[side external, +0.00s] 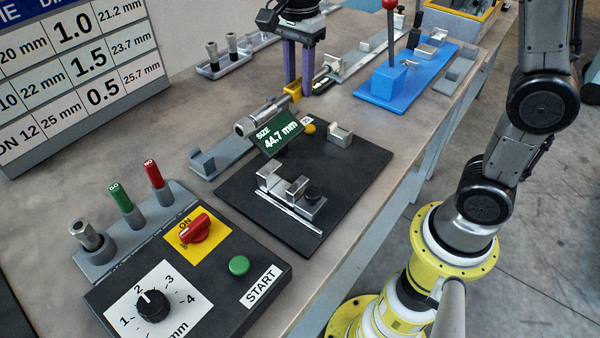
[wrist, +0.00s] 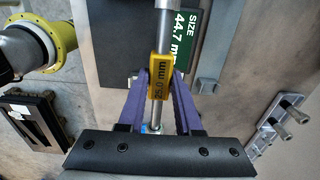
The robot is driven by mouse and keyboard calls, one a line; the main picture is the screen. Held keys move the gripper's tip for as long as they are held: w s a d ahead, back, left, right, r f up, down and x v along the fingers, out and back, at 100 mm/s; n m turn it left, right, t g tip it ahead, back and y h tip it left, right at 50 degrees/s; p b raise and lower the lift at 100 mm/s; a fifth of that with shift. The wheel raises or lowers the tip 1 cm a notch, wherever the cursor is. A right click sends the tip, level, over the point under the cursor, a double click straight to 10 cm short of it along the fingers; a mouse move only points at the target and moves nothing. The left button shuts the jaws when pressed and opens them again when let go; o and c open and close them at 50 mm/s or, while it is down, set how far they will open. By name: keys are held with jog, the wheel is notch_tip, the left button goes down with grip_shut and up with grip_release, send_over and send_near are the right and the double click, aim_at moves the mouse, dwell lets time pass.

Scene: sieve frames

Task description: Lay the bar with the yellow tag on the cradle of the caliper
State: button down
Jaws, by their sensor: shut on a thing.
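The bar with the yellow tag (side external: 265,112) is silver, with a thicker end at the lower left. My gripper (side external: 299,88) has purple fingers and is shut on this bar at its tag. In the wrist view the tag (wrist: 160,77) reads 25.0 mm, between the fingers. The caliper's black base (side external: 350,160) carries silver notched blocks (side external: 284,182) at the front and a small grey block (side external: 340,134) at the right. I cannot tell which is the cradle.
A grey rail with a notched block (side external: 203,161) lies left of the caliper. The control box (side external: 240,300) with START button is in front. A blue lever press (side external: 400,85) and grey rails stand behind. The table's right edge is close to the caliper.

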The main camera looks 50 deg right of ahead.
dwell(0.4)
jog(key=shift+s+f, duration=0.15)
jog(key=shift+f, duration=0.2)
jog(key=s, duration=0.1)
jog(key=s+a+f, duration=0.1)
jog(key=s, duration=0.1)
jog(key=s+f, duration=0.1)
jog(key=shift+s+a+f, duration=0.1)
jog(key=shift+s+a, duration=0.05)
jog(key=shift+a, duration=0.1)
send_over(312, 168)
jog(key=shift+f, duration=4.45)
jog(key=shift+f, duration=0.55)
jog(key=c, duration=0.5)
grip_release()
